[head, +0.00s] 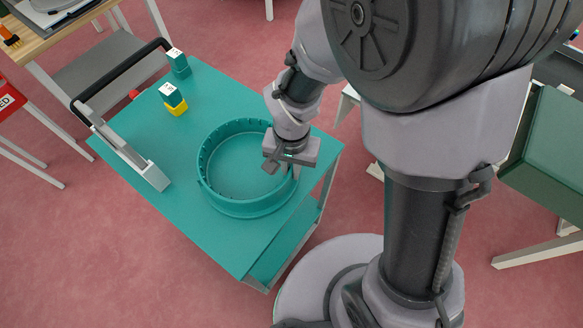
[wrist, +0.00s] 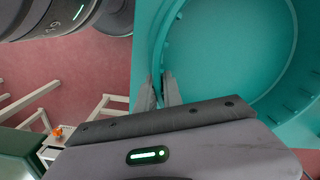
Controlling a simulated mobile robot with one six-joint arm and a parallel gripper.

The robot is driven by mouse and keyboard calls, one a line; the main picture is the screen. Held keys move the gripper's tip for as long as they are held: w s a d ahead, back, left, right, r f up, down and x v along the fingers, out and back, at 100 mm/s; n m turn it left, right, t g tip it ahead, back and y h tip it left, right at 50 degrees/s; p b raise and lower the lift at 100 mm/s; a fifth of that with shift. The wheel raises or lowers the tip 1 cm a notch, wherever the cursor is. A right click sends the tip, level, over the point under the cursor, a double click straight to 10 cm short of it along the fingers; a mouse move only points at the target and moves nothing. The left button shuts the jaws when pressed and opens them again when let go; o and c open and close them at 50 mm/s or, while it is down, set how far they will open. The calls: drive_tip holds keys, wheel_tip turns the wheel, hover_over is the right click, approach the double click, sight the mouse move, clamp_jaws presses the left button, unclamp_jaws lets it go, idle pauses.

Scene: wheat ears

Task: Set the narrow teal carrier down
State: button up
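The teal carrier (head: 205,182) is a round, low-walled tray with small notches along its inner wall. It is over the teal cart top (head: 215,90), level; I cannot tell whether a small gap is under it. My gripper (head: 291,172) points down at the carrier's right rim. In the wrist view my gripper (wrist: 160,88) has one finger on each side of the carrier's wall (wrist: 170,35) and looks shut on it.
The cart's black handle (head: 120,70) is at left. A wooden table (head: 50,35) is at upper left, a green box (head: 548,150) at right.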

drive_tip(key=o, duration=0.4)
drive_tip(key=shift+o, duration=0.2)
drive_tip(key=shift+r, duration=0.1)
wheel_tip(320, 180, up, 15)
drive_tip(key=d+p, duration=0.1)
drive_tip(key=p, duration=0.4)
drive_tip(key=s+d+r+t+y, duration=0.1)
drive_tip(key=s+d+r+t, duration=0.2)
drive_tip(key=r, duration=0.3)
drive_tip(key=s+d+r+t+y, duration=0.1)
drive_tip(key=s+d+r+t, duration=0.1)
drive_tip(key=s+r, duration=0.3)
drive_tip(key=shift+d+r+m+t, duration=0.4)
drive_tip(key=shift+d+r, duration=0.4)
drive_tip(key=shift+r, duration=0.05)
